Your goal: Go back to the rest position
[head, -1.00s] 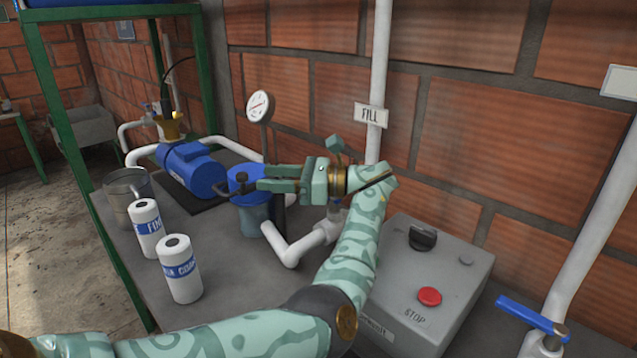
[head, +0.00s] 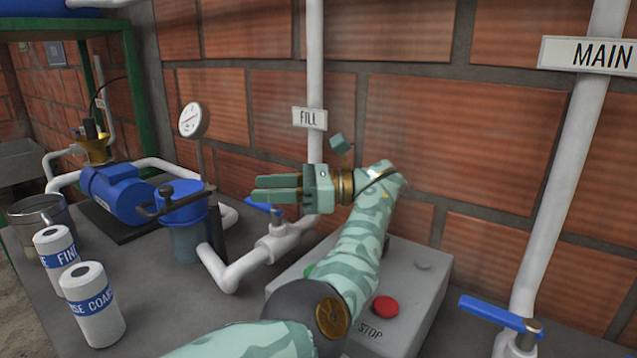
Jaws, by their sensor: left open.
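My left gripper (head: 262,190) is in the middle of the head view, its fingers pointing left. It is open and holds nothing. It hangs in front of the brick wall, left of the FILL pipe and near the blue-handled FILL valve (head: 265,209). My left forearm runs from the bottom centre up to it and covers part of the grey control box (head: 423,290). My right gripper is not in view.
A blue pump (head: 115,192), a blue-lidded filter housing (head: 182,205), a pressure gauge (head: 193,120), a metal pot (head: 38,212) and two white rolls (head: 92,305) stand on the grey bench. A blue-handled MAIN valve (head: 500,313) is at right. The red STOP button (head: 385,306) is beside my forearm.

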